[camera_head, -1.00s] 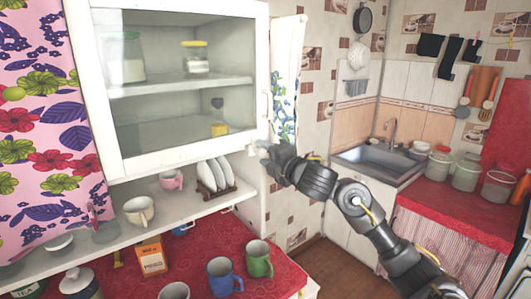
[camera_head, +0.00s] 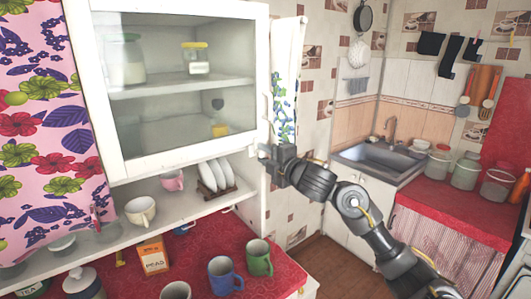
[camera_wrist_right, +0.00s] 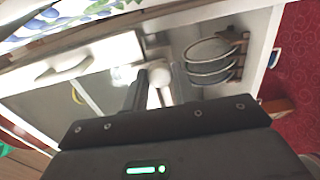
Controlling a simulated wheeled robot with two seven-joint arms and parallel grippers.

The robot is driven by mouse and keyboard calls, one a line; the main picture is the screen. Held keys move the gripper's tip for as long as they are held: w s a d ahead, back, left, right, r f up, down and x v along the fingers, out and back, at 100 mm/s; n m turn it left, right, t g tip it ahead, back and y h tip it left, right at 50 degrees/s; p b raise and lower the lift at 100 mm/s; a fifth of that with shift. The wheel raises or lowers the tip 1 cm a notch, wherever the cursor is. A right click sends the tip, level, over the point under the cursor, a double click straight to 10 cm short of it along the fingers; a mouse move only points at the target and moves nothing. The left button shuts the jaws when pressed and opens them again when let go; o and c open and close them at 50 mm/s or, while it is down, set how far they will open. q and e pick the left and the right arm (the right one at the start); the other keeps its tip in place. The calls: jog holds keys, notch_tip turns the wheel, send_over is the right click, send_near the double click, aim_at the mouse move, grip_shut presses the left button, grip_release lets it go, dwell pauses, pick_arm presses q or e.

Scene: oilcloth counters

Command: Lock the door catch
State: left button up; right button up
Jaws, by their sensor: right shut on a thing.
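The white wall cabinet's glass door (camera_head: 180,159) stands shut against its frame, as far as I can see. My right gripper (camera_head: 263,152) is at the door's lower right corner, shut on the small door catch. The fingers hide most of the catch in the head view. In the right wrist view a pale round knob of the door catch (camera_wrist_right: 160,77) shows between the fingertips of my right gripper (camera_wrist_right: 152,88). I cannot tell the catch's exact angle. My left gripper is in neither current view.
A white door handle (camera_head: 266,106) is just above my right gripper. White plates (camera_head: 213,175) stand in a rack on the open shelf below. Mugs and an orange box (camera_head: 153,256) are on the red counter. A floral curtain (camera_head: 284,95) hangs beside the cabinet.

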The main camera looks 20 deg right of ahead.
jog(key=o, duration=1)
jog(key=shift+s+d, duration=0.15)
jog(key=shift+s, duration=0.1)
jog(key=b+v, duration=0.2)
jog(key=v, duration=0.8)
jog(key=shift+s+f, duration=0.1)
jog(key=shift+s, duration=0.05)
